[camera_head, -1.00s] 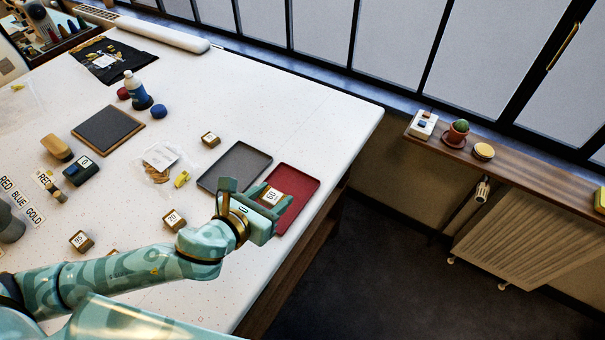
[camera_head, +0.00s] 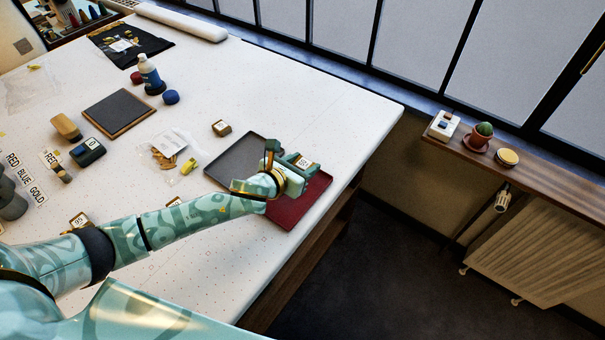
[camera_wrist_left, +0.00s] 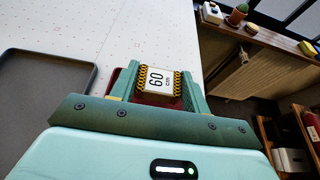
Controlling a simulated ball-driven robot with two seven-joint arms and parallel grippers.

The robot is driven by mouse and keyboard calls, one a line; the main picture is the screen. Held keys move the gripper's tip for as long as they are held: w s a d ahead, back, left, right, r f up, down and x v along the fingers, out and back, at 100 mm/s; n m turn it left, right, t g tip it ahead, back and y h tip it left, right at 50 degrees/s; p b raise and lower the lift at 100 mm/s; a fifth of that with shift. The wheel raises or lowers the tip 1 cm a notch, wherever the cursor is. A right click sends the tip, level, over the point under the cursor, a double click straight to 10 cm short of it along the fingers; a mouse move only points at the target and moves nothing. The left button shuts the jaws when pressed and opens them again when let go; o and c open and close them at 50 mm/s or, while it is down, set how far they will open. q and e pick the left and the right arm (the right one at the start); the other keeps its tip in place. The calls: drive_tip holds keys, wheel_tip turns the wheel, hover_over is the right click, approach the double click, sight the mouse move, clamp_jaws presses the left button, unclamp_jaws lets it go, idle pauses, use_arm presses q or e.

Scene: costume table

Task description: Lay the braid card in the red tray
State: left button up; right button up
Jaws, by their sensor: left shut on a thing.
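The braid card (camera_head: 303,163), a small white-labelled piece marked 60, is between the fingers of my left gripper (camera_head: 300,163). In the left wrist view the braid card (camera_wrist_left: 160,82) shows gold-and-black braid along both sides, and my left gripper (camera_wrist_left: 160,88) is shut on it. The red tray (camera_head: 290,213) lies at the table's right edge, partly covered by my gripper and hand. In the wrist view only a strip of the red tray (camera_wrist_left: 116,83) shows behind the fingers. The height of the card above the tray cannot be told. My right gripper is not in view.
A dark grey tray (camera_head: 237,158) adjoins the red tray on the left. A small braid block (camera_head: 221,128) stands behind it. The table drops off just right of the red tray.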

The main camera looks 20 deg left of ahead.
use_arm(q)
wheel_tip(320, 180, down, 3)
drive_tip(key=shift+d+f+b, duration=0.1)
drive_tip(key=shift+b, duration=0.45)
drive_tip(key=o, duration=0.9)
drive_tip(key=shift+o, duration=0.2)
